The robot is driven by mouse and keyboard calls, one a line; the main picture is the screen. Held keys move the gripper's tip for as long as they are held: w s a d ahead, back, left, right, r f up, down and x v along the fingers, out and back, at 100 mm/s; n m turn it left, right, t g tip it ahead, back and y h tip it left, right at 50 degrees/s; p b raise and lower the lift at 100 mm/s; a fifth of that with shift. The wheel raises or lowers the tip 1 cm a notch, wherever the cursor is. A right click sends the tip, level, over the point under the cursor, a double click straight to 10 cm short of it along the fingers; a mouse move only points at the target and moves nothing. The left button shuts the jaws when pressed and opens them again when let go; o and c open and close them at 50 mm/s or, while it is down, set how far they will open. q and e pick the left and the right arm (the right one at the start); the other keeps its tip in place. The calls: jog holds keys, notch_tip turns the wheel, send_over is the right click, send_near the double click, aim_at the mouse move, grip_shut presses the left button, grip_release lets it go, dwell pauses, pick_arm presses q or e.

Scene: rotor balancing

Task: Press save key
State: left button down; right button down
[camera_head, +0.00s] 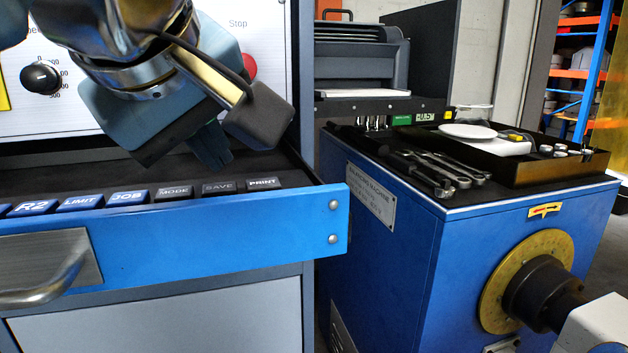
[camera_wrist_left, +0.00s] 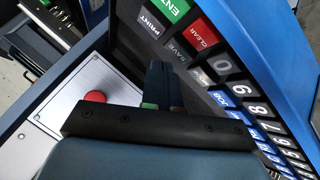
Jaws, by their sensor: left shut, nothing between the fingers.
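The dark grey SAVE key (camera_head: 218,187) sits in the row on the open blue drawer, between the MODE key (camera_head: 174,192) and the PRINT key (camera_head: 263,183). My left gripper (camera_head: 213,150) is shut and empty, pointing down just behind and above the SAVE key in the head view. In the left wrist view the shut fingertips (camera_wrist_left: 163,72) lie close to the SAVE key (camera_wrist_left: 182,52), covering part of its surroundings. I cannot tell whether they touch it. My right gripper is not in view.
The ENTER key (camera_wrist_left: 174,8) and CLEAR key (camera_wrist_left: 202,33) lie near the fingertips. A red Stop button (camera_head: 249,66) is on the white panel behind my wrist. A blue balancing machine (camera_head: 400,260) with wrenches and a tray (camera_head: 560,170) stands to the right.

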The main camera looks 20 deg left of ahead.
pick_arm(q)
jog(key=shift+f, duration=0.1)
dwell(0.5)
jog(key=shift+f, duration=0.35)
jog(key=shift+f+b, duration=0.45)
jog(key=shift+b, duration=0.1)
dwell(0.4)
jog(key=shift+r, duration=0.15)
jog(key=shift+r+p, duration=0.8)
jog(key=shift+p, duration=0.3)
